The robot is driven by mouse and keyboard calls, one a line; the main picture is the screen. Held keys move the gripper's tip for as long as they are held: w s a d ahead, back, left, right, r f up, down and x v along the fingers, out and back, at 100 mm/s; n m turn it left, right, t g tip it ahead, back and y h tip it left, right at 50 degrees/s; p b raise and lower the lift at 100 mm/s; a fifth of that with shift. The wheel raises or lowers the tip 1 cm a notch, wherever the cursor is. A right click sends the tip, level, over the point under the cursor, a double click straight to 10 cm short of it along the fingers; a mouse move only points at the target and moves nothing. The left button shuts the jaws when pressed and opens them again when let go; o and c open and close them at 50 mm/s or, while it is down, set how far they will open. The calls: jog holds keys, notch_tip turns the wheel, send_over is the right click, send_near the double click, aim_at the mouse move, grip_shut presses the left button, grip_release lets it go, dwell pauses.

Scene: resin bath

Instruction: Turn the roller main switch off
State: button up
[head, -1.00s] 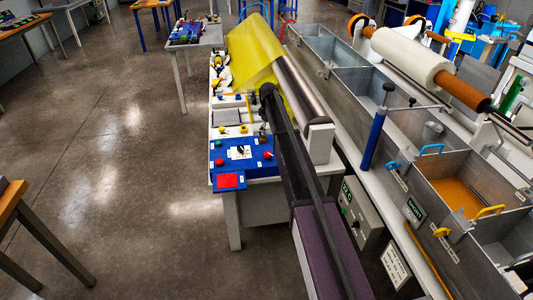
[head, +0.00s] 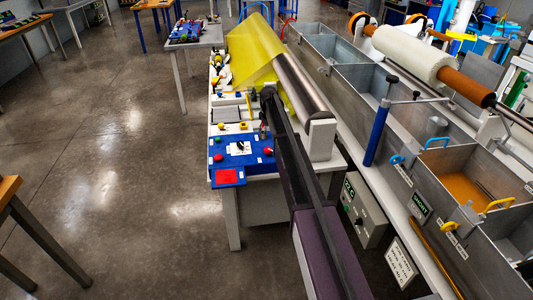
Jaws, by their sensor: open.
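A blue control panel (head: 221,158) lies at the near end of the white bench. On it is a white plate with a small black switch (head: 240,147), which looks like the roller main switch; its label and exact setting are too small to read. A red square (head: 226,176) sits at the panel's front, with red and green buttons around. My arm reaches in from below, and my gripper (head: 263,132) hangs at its far end, just right of and behind the switch, apart from it. It is small and dark here, open, with nothing seen between its fingers.
A steel roller (head: 300,85) with yellow sheet (head: 255,50) lies behind my gripper. A long metal bath (head: 345,80) with a blue-handled post (head: 378,135) runs along the right. A grey box reading "22 C" (head: 364,211) hangs on its side. The floor at left (head: 110,160) is clear.

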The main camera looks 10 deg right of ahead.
aim_at(269, 149)
jog(key=shift+f+b, duration=4.15)
jog(key=shift+f, duration=0.35)
